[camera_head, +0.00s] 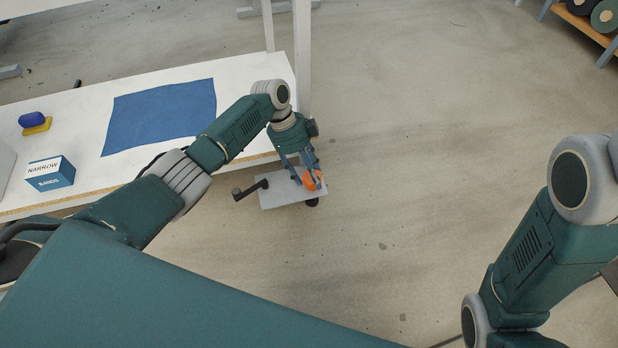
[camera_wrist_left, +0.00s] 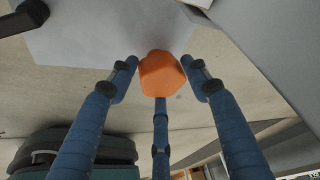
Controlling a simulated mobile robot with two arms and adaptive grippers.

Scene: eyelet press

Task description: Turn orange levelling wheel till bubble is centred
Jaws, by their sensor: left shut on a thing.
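The orange levelling wheel (camera_head: 314,179) sits at the right end of a small pale plate (camera_head: 281,196) beyond the bench's edge. My left gripper (camera_head: 308,183) reaches down and is shut on the wheel. In the left wrist view the faceted orange wheel (camera_wrist_left: 160,75) lies between the blue fingers of my left gripper (camera_wrist_left: 160,64), with a third finger below it. The pale plate (camera_wrist_left: 95,40) shows behind it. I cannot make out a bubble in either view. My right arm is at the right of the head view, but its gripper is out of frame.
A dark crank handle (camera_head: 250,189) sticks out left of the plate. The white bench (camera_head: 85,110) carries a blue cloth (camera_head: 160,115), a NARROW BANDS box (camera_head: 50,172) and a blue-and-yellow item (camera_head: 34,121). A pale post (camera_head: 302,60) stands behind my left wrist.

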